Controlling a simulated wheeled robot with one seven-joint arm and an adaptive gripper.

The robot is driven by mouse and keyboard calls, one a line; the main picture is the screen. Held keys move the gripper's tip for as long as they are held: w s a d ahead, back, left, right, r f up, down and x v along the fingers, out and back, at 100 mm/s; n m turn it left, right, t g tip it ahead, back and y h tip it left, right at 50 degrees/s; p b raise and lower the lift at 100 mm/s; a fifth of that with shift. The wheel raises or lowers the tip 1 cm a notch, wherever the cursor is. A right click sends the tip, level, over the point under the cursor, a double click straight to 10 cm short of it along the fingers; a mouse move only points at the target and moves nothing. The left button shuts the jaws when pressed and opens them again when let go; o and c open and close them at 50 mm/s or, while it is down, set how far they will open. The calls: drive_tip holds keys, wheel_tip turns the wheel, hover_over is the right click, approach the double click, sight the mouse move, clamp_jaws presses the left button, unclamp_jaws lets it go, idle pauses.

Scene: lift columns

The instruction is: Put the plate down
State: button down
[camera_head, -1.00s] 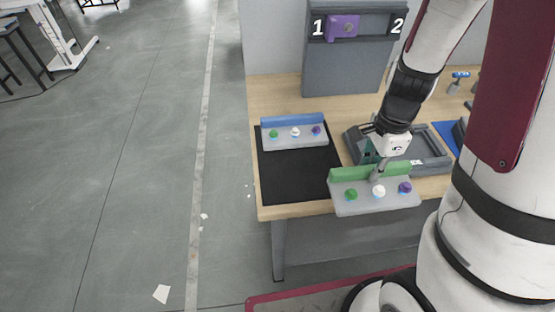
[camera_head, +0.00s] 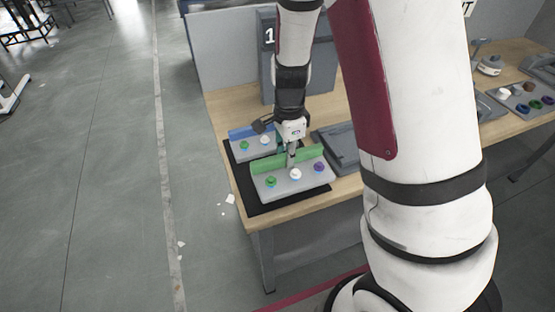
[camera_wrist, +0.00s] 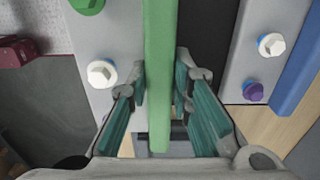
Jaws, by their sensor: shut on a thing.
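The grey plate with a green upright edge (camera_head: 312,184) carries a green, a white and a purple bolt. My gripper (camera_head: 291,160) is shut on its green edge, and the plate is over the front part of the black mat (camera_head: 245,195). I cannot tell whether it touches the mat. In the wrist view the green edge (camera_wrist: 160,70) runs between the two fingers of my gripper (camera_wrist: 166,85). A second grey plate with a blue edge (camera_head: 241,155) lies on the mat behind, partly hidden by the held plate.
The wooden table (camera_head: 226,103) holds a grey fixture (camera_head: 338,147) right of the mat and a grey upright panel marked 1 (camera_head: 268,62) at the back. My arm hides part of the table. A second table with bolts on a tray (camera_head: 520,100) stands at right.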

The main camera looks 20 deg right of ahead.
drive_tip(key=shift+w+a+f, duration=0.15)
drive_tip(key=shift+w+a, duration=0.8)
drive_tip(key=shift+w, duration=0.15)
drive_tip(key=shift+f, duration=1.75)
drive_tip(key=c, duration=1.4)
unclamp_jaws()
drive_tip(key=shift+f, duration=0.1)
drive_tip(key=shift+c, duration=0.2)
